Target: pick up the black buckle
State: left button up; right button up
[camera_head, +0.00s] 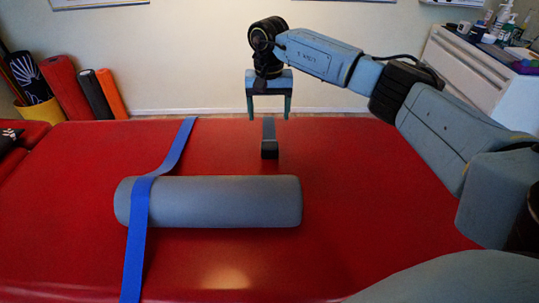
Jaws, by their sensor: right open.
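The black buckle (269,149) lies on the red treatment table (370,200), towards its far edge, with a grey strap-like piece (269,128) running back from it. My right gripper (269,116) points down with its two fingers apart and nothing between them. In the picture its fingertips are just above and on either side of the grey piece, behind the buckle. The exact gap in height cannot be told. My left gripper is not in view.
A grey foam roller (230,202) lies across the table in front of the buckle. A blue strap (136,240) runs over its left end. A white cabinet (470,75) with bottles stands at the back right. Rolled mats (75,90) stand at the back left. The table's right part is clear.

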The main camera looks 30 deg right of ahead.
jog(key=b, duration=0.1)
send_over(269, 144)
notch_tip(269, 144, down, 6)
jog(key=shift+w+f, duration=0.1)
jog(key=shift+f, duration=0.05)
jog(key=f+b, duration=0.1)
jog(key=f, duration=0.4)
jog(key=shift+s+b, duration=0.2)
jog(key=shift+b, duration=0.2)
jog(key=shift+f, duration=0.4)
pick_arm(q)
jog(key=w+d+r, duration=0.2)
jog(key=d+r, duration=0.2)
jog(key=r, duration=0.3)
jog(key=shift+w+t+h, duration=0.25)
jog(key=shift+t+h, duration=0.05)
pick_arm(e)
jog(key=shift+r, duration=0.1)
jog(key=c, duration=1.1)
